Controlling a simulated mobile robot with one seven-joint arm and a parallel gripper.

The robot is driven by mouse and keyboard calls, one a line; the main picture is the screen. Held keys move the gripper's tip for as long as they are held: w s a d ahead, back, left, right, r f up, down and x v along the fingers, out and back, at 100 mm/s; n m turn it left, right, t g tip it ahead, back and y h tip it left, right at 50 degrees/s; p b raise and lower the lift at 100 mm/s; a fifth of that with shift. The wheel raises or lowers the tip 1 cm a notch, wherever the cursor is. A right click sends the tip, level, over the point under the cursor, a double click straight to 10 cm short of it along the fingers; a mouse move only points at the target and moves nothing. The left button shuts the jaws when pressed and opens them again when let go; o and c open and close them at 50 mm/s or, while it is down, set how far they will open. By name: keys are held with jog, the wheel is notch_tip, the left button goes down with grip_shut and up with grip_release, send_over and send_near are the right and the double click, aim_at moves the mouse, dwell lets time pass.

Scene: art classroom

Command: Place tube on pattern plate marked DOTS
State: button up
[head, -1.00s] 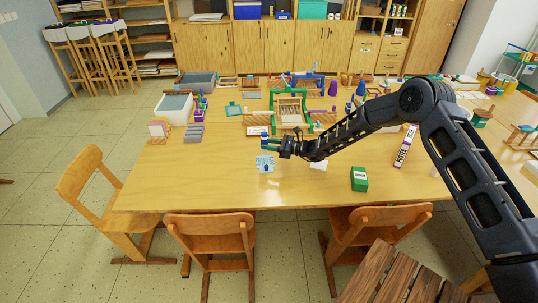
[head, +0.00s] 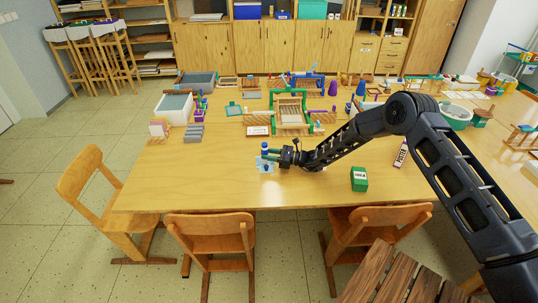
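A small tube with a blue top (head: 265,146) stands roughly upright at my gripper (head: 265,157). The gripper is at the end of my arm, pointing left, and appears shut on the tube. A light blue plate (head: 260,166) lies on the table (head: 200,190) just below the gripper. The gripper and tube cover part of the plate. I cannot read any marking on it, and cannot tell whether the tube touches it.
A green box (head: 359,180) stands to the right, near the front edge. A long lettered box (head: 401,153) lies beyond it. A wooden loom with green parts (head: 291,112) stands behind. The front left of the table is clear. Chairs line the front edge.

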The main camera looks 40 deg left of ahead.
jog(key=o, duration=0.4)
jog(key=shift+r, duration=0.1)
jog(key=shift+d+r, duration=0.1)
jog(key=v, duration=1.2)
